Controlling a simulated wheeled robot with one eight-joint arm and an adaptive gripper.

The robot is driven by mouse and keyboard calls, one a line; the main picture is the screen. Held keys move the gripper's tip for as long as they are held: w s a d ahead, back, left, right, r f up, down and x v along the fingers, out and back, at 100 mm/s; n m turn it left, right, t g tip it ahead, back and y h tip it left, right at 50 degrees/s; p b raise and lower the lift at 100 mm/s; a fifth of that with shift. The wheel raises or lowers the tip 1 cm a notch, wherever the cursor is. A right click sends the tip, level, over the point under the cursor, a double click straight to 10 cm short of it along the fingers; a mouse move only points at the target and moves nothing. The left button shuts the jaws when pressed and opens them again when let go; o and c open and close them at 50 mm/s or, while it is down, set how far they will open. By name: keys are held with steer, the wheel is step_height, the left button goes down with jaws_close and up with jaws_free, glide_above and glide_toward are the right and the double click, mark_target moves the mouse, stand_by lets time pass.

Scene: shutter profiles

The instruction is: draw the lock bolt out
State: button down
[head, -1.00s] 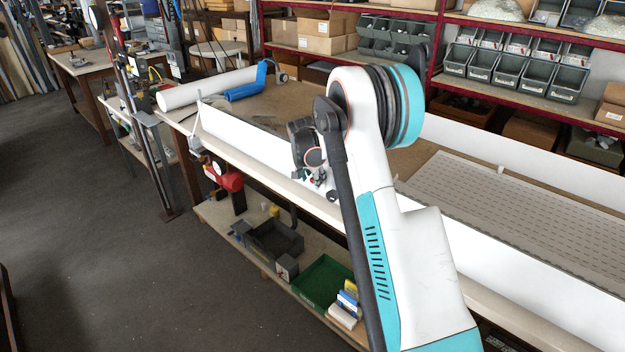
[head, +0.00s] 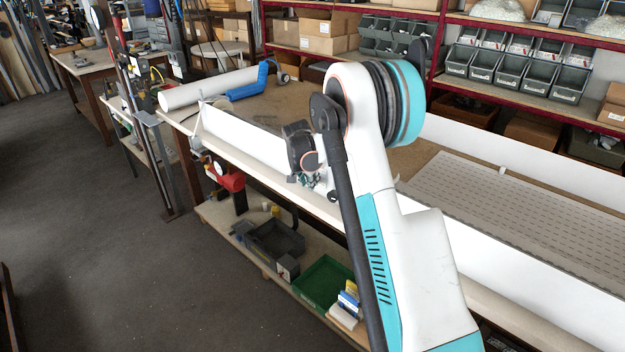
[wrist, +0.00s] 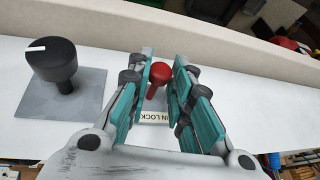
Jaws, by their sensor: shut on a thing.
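The lock bolt shows in the wrist view as a red knob (wrist: 160,71) on a short stem, beside a label reading "IN LOCK" (wrist: 152,115). My gripper (wrist: 161,78) has its teal-padded fingers on both sides of the red knob and is shut on it. The knob's far side and the bolt's lower end are hidden. In the head view my gripper (head: 312,180) is small at the long white profile (head: 245,130) on the bench, and the knob cannot be made out there.
A large black knob (wrist: 54,62) stands on a grey plate (wrist: 62,100) left of my gripper. A white roll (head: 205,90) and a blue piece (head: 248,88) lie at the bench's far end. The shelf below holds a green tray (head: 322,283) and dark bins.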

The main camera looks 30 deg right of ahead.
steer(key=c, duration=1.4)
jaws_free()
steer(key=shift+a, duration=0.2)
steer(key=v, duration=1.2)
steer(key=shift+d, duration=0.1)
